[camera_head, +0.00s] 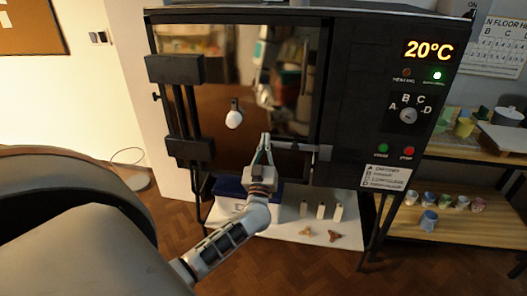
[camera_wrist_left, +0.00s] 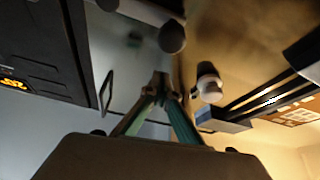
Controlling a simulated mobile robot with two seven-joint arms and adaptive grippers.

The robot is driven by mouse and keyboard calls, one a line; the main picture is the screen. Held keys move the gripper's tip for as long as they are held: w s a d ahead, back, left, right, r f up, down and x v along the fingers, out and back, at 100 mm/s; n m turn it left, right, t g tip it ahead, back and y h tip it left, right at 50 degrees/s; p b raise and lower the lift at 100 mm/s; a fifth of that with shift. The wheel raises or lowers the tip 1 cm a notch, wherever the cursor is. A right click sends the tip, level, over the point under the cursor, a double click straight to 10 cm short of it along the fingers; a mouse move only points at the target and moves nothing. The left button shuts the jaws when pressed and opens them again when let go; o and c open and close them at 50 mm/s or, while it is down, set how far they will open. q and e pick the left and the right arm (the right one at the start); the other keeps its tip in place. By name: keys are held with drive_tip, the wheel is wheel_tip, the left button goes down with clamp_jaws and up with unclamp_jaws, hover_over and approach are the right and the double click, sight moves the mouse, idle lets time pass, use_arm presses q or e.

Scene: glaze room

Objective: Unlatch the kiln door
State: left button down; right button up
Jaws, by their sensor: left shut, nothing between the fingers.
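The kiln (camera_head: 380,45) is a dark box with a mirror-like door (camera_head: 205,100), which looks closed. A grey latch bar (camera_head: 300,147) lies level across the door's lower right edge onto the frame. My left gripper (camera_head: 266,137) is shut and empty at the bar's left end, in front of the door. In the left wrist view, my closed fingertips (camera_wrist_left: 162,80) are just below a dark ball-ended bar (camera_wrist_left: 172,37), apparently the latch handle, with a small gap in the picture. Contact cannot be told in the head view. My right gripper is not in view.
A white knob (camera_head: 234,119) sticks out of the door, left of my gripper. Dark hinges (camera_head: 175,68) line the door's left side. A control panel with a dial (camera_head: 408,115) is at right. Below is a white shelf (camera_head: 290,225) with small pieces; a wooden shelf (camera_head: 450,225) holds cups.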

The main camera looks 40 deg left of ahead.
use_arm(q)
drive_tip(key=f, duration=0.3)
drive_tip(key=shift+w+d+f+b, duration=0.15)
drive_tip(key=shift+d+f+b, duration=0.1)
drive_tip(key=shift+b, duration=0.1)
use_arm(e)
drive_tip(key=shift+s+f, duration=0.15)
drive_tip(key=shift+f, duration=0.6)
use_arm(q)
drive_tip(key=shift+f, duration=0.1)
drive_tip(key=w+d+f+n+g+y, duration=0.1)
drive_tip(key=f+n+g, duration=0.3)
drive_tip(key=n, duration=0.5)
drive_tip(key=w+d+f+n+g, duration=0.2)
drive_tip(key=d+f+n+g, duration=0.2)
drive_tip(key=f+n, duration=0.3)
drive_tip(key=shift+d+n+y, duration=0.3)
drive_tip(key=shift+n+y, duration=0.1)
drive_tip(key=shift+n, duration=1.4)
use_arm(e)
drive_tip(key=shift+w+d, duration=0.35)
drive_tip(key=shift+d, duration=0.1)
use_arm(q)
drive_tip(key=shift+w+d, duration=0.15)
drive_tip(key=shift+r, duration=0.1)
